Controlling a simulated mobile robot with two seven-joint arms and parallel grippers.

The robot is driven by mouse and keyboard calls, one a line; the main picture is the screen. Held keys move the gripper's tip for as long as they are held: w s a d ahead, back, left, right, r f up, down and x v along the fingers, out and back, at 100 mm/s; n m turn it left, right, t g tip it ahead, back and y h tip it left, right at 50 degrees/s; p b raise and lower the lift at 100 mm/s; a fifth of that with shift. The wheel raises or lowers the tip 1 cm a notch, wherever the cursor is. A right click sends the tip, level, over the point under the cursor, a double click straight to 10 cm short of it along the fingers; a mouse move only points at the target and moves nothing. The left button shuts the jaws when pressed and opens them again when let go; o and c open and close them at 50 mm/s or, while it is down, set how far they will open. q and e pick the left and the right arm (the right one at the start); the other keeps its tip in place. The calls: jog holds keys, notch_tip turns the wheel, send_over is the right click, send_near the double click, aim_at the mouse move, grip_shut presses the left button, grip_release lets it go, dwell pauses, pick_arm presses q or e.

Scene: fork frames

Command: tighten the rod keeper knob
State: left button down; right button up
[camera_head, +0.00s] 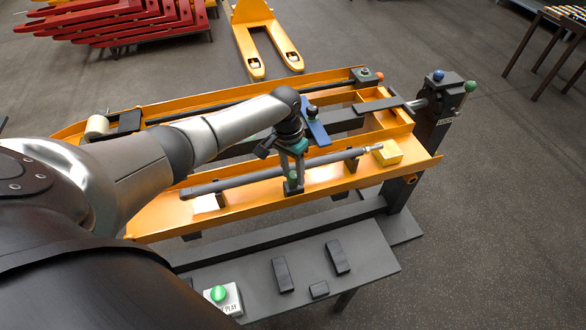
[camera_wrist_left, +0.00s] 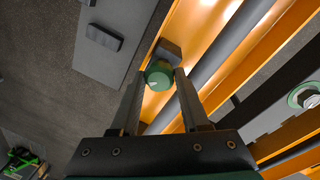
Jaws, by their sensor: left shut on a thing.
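The rod keeper knob is a green round knob (camera_wrist_left: 158,74) on a dark keeper block, on the near side of the orange frame (camera_head: 153,226). The knob also shows small in the head view (camera_head: 293,176). A grey rod (camera_head: 235,181) lies along the frame and passes the keeper. My left gripper (camera_head: 293,168) reaches down from above and is shut on the knob, with one finger on each side of it in the left wrist view. The gripper hides part of the rod and keeper. My right gripper is not in view.
A yellow block (camera_head: 387,153) sits by the rod's right end. A post (camera_head: 435,118) with blue and green balls rises at the right. A grey shelf (camera_head: 367,262) holds dark blocks and a green button.

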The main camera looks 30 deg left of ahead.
pick_arm(q)
jog(key=m, duration=0.5)
jog(key=shift+w+m, duration=0.1)
jog(key=shift+m, duration=0.2)
jog(key=shift+w+d+r+m+g+y, duration=0.1)
jog(key=shift+m+g+y, duration=0.25)
jog(key=shift+m, duration=1.75)
jog(key=c, duration=0.8)
grip_release()
jog(key=o, duration=0.4)
jog(key=r, duration=0.5)
jog(key=r+p, duration=0.1)
jog(key=r, duration=0.4)
jog(key=w+a+r, duration=0.1)
jog(key=r, duration=0.4)
jog(key=shift+w+p, duration=0.1)
jog(key=shift+p, duration=0.25)
